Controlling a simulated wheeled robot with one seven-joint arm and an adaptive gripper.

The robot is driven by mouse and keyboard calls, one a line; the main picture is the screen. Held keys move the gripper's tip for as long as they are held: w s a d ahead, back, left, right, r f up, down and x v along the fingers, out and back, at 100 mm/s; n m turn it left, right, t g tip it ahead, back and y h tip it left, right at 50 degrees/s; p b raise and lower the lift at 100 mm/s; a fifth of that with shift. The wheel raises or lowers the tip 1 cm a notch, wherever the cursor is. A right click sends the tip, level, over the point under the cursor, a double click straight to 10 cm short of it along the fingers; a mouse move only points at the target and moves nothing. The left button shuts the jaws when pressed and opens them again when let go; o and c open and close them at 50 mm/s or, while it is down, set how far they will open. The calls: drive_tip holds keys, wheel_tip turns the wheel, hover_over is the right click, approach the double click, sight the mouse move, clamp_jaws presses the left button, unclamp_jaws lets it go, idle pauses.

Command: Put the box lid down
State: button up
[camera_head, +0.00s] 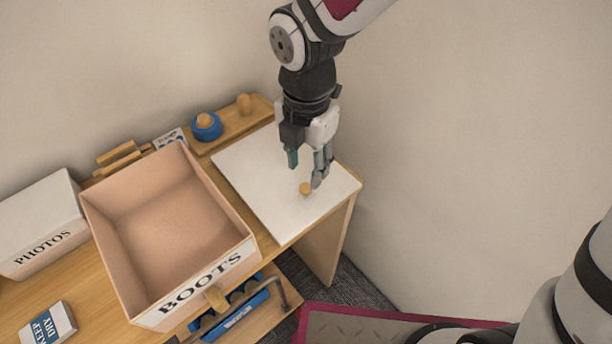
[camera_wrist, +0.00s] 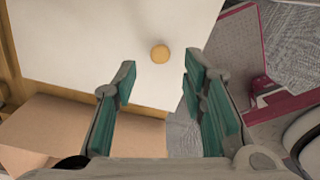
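The box lid (camera_head: 262,189) is a flat white panel with a small round wooden knob (camera_head: 305,188). It lies flat on the right end of the wooden table, beside the open box (camera_head: 243,258) labelled BOOTS. The lid also shows in the wrist view (camera_wrist: 100,40), with its knob (camera_wrist: 160,54) beyond the fingertips. My gripper (camera_head: 306,168) is above the lid near the knob, fingers apart and pointing down. In the wrist view my gripper (camera_wrist: 158,80) has nothing between its fingers. The box is empty inside.
A closed PHOTOS box (camera_head: 40,222) stands at the left. A KEEP DRY packet (camera_head: 48,325) lies at the front left. A wooden tray (camera_head: 238,122) with a blue roll (camera_head: 207,126) lies along the wall. The table's right edge is close to the lid.

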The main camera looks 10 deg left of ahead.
drive_tip(key=d+r+m+t, duration=0.2)
drive_tip(key=d+r+m, duration=0.8)
drive_tip(key=r, duration=0.2)
drive_tip(key=s+d+r+m+t, duration=0.1)
drive_tip(key=s+d+m, duration=0.4)
drive_tip(key=m, duration=0.5)
drive_tip(key=s+d+r+m+t, duration=0.1)
drive_tip(key=s+d+r+m, duration=0.3)
drive_tip(key=d+m, duration=0.5)
drive_tip(key=shift+s+d+r+m+t, duration=0.25)
drive_tip(key=shift+s+m+t, duration=0.15)
drive_tip(key=shift+s+m, duration=0.45)
drive_tip(key=shift+w+a, duration=0.1)
